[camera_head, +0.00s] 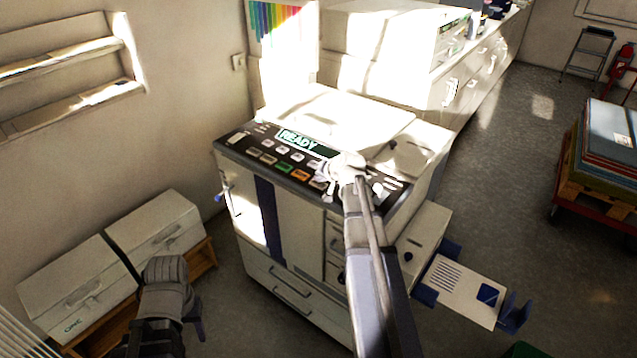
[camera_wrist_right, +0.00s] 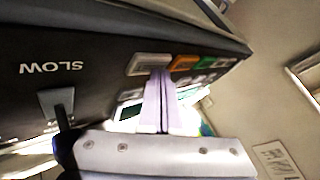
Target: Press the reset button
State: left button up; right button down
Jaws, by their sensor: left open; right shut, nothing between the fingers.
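A big white copier (camera_head: 300,245) has a dark sloped control panel (camera_head: 240,150) with a lit display reading READY (camera_head: 297,141). Rows of buttons sit below the display, among them a green button (camera_head: 284,168) and an orange button (camera_head: 300,175). I cannot read which one is reset. My right gripper (camera_head: 328,181) is shut and empty over the panel's right part. In the right wrist view its fingertips (camera_wrist_right: 160,74) are at a pale button (camera_wrist_right: 150,62) beside an orange button (camera_wrist_right: 185,63); contact is unclear. My left gripper (camera_head: 190,312) is low, left of the copier, away from the panel.
White boxes (camera_head: 75,285) stand on a low wooden support at the left. A paper tray with a printed sheet (camera_head: 465,288) juts out at the copier's right. A loaded red cart (camera_head: 600,205) stands far right. The grey floor (camera_head: 500,170) between is clear.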

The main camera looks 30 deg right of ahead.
aim_at(319, 185)
jog(key=shift+r+p, duration=0.4)
jog(key=shift+r, duration=0.2)
notch_tip(319, 185, up, 5)
jog(key=p, duration=0.5)
dwell(0.6)
